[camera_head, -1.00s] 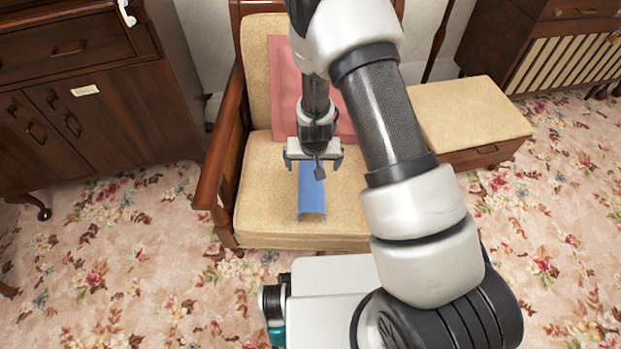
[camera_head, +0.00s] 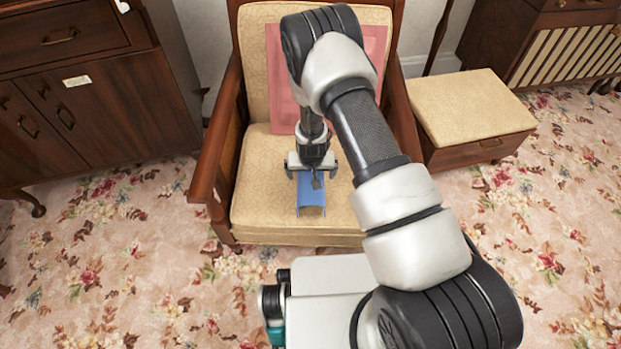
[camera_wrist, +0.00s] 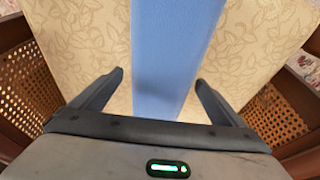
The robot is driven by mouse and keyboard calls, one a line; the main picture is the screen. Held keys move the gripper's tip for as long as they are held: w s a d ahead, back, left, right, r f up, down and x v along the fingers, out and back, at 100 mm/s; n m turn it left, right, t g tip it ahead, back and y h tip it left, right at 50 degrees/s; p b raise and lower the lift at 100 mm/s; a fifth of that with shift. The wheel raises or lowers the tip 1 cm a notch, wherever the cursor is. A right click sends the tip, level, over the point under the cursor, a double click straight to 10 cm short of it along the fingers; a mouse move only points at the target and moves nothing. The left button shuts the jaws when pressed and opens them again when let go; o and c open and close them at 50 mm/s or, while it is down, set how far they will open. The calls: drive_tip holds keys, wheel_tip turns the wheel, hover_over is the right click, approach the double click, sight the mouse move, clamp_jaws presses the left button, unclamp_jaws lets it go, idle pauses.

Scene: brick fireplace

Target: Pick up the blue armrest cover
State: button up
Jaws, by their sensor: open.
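The blue armrest cover (camera_head: 311,198) lies on the tan seat of the wooden armchair (camera_head: 262,190), near the seat's front half. In the wrist view the blue cover (camera_wrist: 170,55) runs as a long strip between the two fingers. My gripper (camera_head: 313,178) is over the back part of the cover in the head view and hides that part. In the wrist view my gripper (camera_wrist: 160,80) is open, with one finger on each side of the cover and a gap on both sides. I cannot tell how far the fingertips are above the seat.
Wooden chair arms (camera_head: 216,150) rise on both sides of the seat. A dark cabinet (camera_head: 95,120) stands at the left and a padded stool (camera_head: 468,105) at the right. Floral carpet (camera_head: 140,270) lies in front.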

drive_tip(key=x, duration=0.3)
drive_tip(key=shift+a+f+b, duration=0.1)
drive_tip(key=shift+f+b, duration=0.05)
drive_tip(key=shift+b, duration=0.2)
drive_tip(key=shift+c, duration=0.2)
drive_tip(key=c, duration=1.1)
drive_tip(key=shift+c, duration=0.2)
wheel_tip(320, 180, up, 10)
drive_tip(key=p, duration=0.2)
drive_tip(key=shift+p, duration=0.4)
